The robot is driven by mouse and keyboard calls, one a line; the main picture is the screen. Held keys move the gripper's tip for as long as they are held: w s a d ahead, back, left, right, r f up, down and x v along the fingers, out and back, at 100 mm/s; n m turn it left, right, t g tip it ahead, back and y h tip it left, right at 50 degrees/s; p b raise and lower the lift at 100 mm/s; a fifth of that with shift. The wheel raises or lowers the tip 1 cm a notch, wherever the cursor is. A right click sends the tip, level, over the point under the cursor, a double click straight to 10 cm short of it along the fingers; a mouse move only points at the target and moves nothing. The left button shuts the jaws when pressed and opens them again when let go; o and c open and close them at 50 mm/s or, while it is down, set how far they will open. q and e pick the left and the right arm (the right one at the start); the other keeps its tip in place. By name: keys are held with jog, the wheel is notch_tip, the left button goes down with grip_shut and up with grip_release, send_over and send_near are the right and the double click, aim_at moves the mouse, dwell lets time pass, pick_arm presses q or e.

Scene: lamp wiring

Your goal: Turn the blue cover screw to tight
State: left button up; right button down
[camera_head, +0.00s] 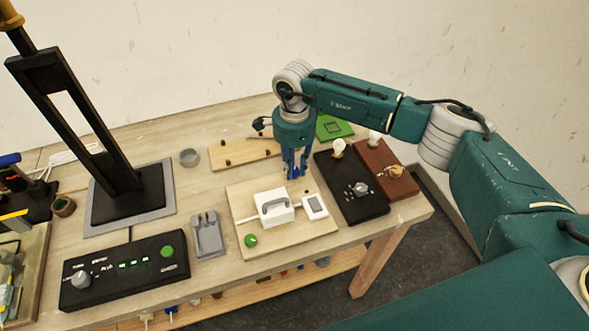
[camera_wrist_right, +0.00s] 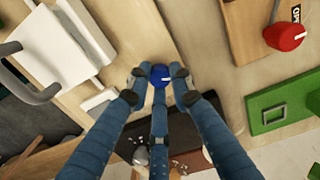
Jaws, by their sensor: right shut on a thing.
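The blue cover screw (camera_wrist_right: 159,76) is a round blue knob with a white line on its top, seen in the right wrist view. My right gripper (camera_wrist_right: 159,86) is shut on it, with its blue fingers around the knob. In the head view my right gripper (camera_head: 295,172) points down at the back right of a pale wooden board (camera_head: 246,208); there the fingers mostly hide the screw. On the board sits a white box (camera_head: 287,210) with a grey handle, and a small white switch piece (camera_head: 315,207) beside it. My left gripper is not in view.
A black panel (camera_head: 345,190) and a brown panel (camera_head: 398,183) with bulbs stand right of the board. A green plate (camera_head: 334,127) lies behind. A grey holder (camera_head: 208,237), a black control box (camera_head: 125,278) and a tall black stand (camera_head: 75,115) are to the left.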

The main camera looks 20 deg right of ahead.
aim_at(294, 170)
jog(key=m+b, duration=0.4)
jog(key=m, duration=0.1)
jog(key=shift+w+f+m, duration=0.1)
jog(key=shift+m, duration=0.2)
jog(key=m+b, duration=0.3)
jog(key=m, duration=0.3)
jog(key=m+b, duration=0.2)
jog(key=m, duration=0.3)
jog(key=shift+m, duration=0.4)
jog(key=m, duration=0.1)
jog(key=m+b, duration=0.1)
jog(key=m, duration=0.2)
jog(key=shift+r, duration=0.25)
jog(key=shift+m, duration=0.3)
jog(key=c, duration=1.5)
grip_release()
notch_tip(294, 170, up, 12)
jog(key=shift+f, duration=0.1)
